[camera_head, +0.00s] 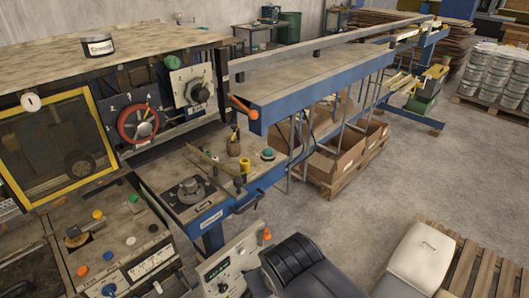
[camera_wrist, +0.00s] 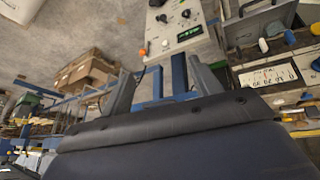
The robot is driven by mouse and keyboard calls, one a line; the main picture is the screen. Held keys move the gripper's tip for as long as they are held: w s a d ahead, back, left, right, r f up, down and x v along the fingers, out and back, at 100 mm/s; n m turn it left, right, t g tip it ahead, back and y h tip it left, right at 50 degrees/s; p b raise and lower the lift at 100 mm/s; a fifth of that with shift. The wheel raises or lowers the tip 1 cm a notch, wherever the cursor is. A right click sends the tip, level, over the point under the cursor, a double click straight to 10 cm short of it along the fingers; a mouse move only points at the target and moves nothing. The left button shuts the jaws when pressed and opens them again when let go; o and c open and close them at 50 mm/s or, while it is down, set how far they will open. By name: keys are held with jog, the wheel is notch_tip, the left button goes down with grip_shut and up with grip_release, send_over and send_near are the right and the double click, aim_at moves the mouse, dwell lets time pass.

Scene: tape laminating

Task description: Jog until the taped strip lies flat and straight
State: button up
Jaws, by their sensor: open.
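My gripper (camera_wrist: 160,66) shows in the wrist view as two grey fingers spread apart, with nothing held between them. A pale control box (camera_wrist: 185,30) with knobs and a small display lies beyond the fingertips, apart from them. It also shows in the head view (camera_head: 222,274), at the bottom centre. The long blue-framed bench (camera_head: 300,92) runs back to the right. A red handwheel (camera_head: 138,123) and a dial panel (camera_head: 195,91) are at the machine's left side. I cannot clearly make out the taped strip in either view.
A button panel (camera_head: 113,245) is at lower left, beside a yellow-framed window (camera_head: 55,145). A black round knob (camera_head: 190,187) sits on the lower blue bench. Cardboard boxes (camera_head: 335,160) stand under the bench.

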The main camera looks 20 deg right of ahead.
jog(key=shift+c, duration=0.5)
grip_shut()
dwell(0.4)
dwell(1.1)
